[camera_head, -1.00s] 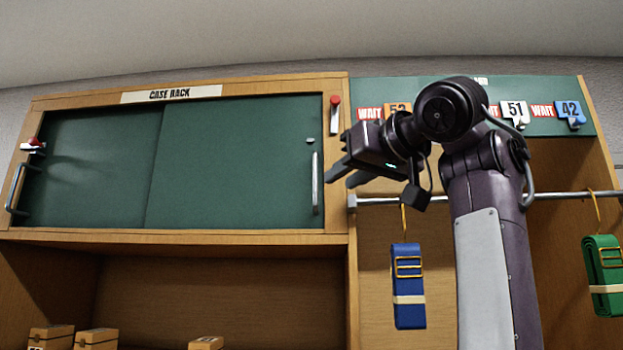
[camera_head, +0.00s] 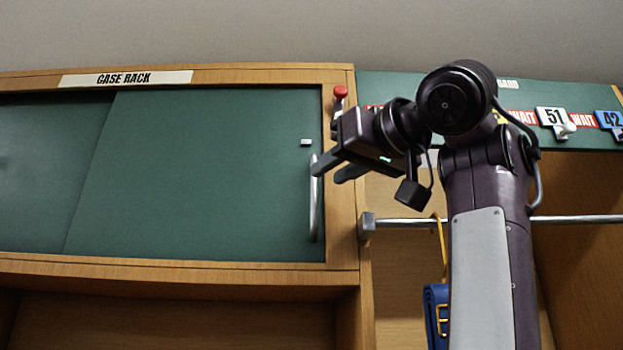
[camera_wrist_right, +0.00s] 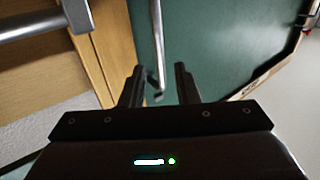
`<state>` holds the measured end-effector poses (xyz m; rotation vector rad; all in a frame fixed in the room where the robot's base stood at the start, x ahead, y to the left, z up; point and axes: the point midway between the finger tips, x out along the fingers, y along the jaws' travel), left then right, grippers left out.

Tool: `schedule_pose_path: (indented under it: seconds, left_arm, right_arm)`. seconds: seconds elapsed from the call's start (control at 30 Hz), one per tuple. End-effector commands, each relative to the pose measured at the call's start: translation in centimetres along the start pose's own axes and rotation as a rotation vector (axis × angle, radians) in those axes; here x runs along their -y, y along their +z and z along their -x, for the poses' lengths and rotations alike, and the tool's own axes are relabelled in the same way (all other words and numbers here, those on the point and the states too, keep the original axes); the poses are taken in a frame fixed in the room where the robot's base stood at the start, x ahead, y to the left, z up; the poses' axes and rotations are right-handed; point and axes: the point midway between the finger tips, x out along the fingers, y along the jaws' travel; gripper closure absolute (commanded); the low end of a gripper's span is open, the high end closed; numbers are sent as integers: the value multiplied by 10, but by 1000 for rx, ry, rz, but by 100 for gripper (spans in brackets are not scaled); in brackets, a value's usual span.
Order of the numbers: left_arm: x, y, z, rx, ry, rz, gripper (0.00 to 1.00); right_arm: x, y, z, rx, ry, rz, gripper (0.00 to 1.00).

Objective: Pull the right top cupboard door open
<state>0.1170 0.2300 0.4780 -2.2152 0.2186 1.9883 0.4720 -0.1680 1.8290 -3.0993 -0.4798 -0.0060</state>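The right top cupboard door is a green panel (camera_head: 200,175) in the wooden case rack frame in the head view; it looks closed. Its upright metal bar handle (camera_head: 314,210) is at the panel's right edge. In the right wrist view the handle (camera_wrist_right: 157,45) runs down between the two fingers. My right gripper (camera_head: 328,173) is open at the handle's upper end, fingers pointing left, with a gap between the fingertips (camera_wrist_right: 158,70). I cannot tell whether either finger touches the handle. My left gripper is not in view.
A red-topped latch (camera_head: 340,93) sits on the frame post above my gripper. A metal rail (camera_head: 400,223) runs right from the post, with a blue strap (camera_head: 436,310) hanging below. Number tags (camera_head: 552,118) hang on the green board at upper right.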

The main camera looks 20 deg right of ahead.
Motion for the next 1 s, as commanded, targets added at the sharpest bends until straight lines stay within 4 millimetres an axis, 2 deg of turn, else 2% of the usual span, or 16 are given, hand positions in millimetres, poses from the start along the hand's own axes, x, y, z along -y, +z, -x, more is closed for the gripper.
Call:
schedule_pose_path:
  seconds: [0.03,0.13,0.23,0.37,0.53,0.67,0.77,0.9,1.0]
  left_arm:
    - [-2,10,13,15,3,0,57]
    - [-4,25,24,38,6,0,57]
    - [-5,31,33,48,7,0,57]
    - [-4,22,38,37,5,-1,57]
    - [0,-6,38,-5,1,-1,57]
    - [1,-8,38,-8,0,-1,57]
    - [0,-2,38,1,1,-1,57]
    - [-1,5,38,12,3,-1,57]
    - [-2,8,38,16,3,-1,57]
  right_arm:
    - [-1,-5,-11,5,1,-1,72]
    - [-2,-5,-28,5,2,-1,72]
    - [-2,-4,-41,4,3,-1,72]
    - [-1,-2,-52,3,1,-2,72]
    - [0,0,-55,1,-1,-1,72]
    - [0,1,-55,2,-1,-1,72]
    - [0,1,-55,2,-1,-1,81]
    - [0,1,-55,2,-1,-1,99]
    - [0,1,-55,2,-1,-1,100]
